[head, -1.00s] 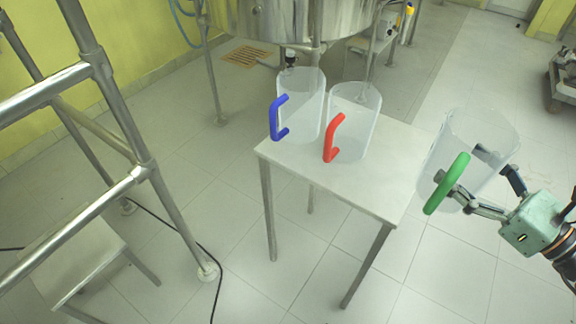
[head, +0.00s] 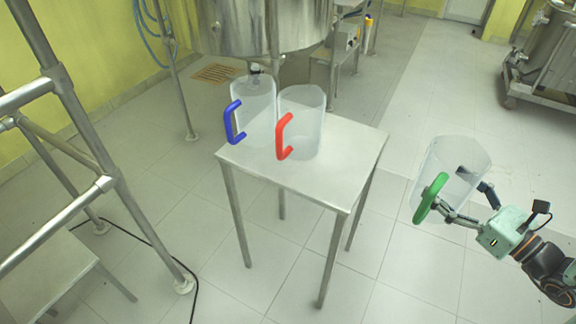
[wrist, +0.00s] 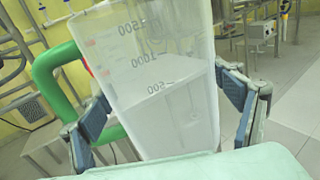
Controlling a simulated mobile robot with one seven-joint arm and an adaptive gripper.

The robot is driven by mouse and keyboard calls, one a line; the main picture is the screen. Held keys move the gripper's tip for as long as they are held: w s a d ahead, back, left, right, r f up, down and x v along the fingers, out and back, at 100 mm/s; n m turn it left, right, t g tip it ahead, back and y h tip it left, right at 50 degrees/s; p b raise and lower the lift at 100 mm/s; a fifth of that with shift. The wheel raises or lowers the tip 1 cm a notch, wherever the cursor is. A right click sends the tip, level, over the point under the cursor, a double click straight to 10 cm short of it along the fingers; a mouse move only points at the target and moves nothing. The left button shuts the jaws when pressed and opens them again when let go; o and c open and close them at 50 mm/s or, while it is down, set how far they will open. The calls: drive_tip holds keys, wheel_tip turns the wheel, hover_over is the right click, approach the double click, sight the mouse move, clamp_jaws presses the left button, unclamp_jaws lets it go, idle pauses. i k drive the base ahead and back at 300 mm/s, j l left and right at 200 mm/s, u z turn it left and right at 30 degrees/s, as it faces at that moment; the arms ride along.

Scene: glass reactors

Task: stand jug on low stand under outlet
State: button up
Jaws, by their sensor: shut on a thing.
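My gripper (head: 468,205) is shut on the green-handled jug (head: 460,160), a clear jug with a green handle (head: 430,198). It holds the jug in the air over the floor, right of the table, tilted in the head view. In the wrist view the jug (wrist: 150,85) sits between the two finger pads, with volume marks on its wall. A jug with a blue handle (head: 257,105) and a jug with a red handle (head: 307,125) stand on the table. A steel vessel (head: 265,25) stands behind them, with a small outlet fitting (head: 255,70) above the blue-handled jug.
The steel table (head: 335,185) has bare room at its right and front. A low stand or step (head: 45,275) is at the lower left, behind a tubular steel frame (head: 105,180). A cable crosses the floor there. A wheeled steel vessel (head: 545,65) stands at the upper right.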

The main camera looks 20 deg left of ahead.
sight(34, 271)
drive_tip(key=u, duration=2.9)
drive_tip(key=i+j+u, duration=0.2)
drive_tip(key=i+j, duration=0.4)
drive_tip(key=j, duration=0.1)
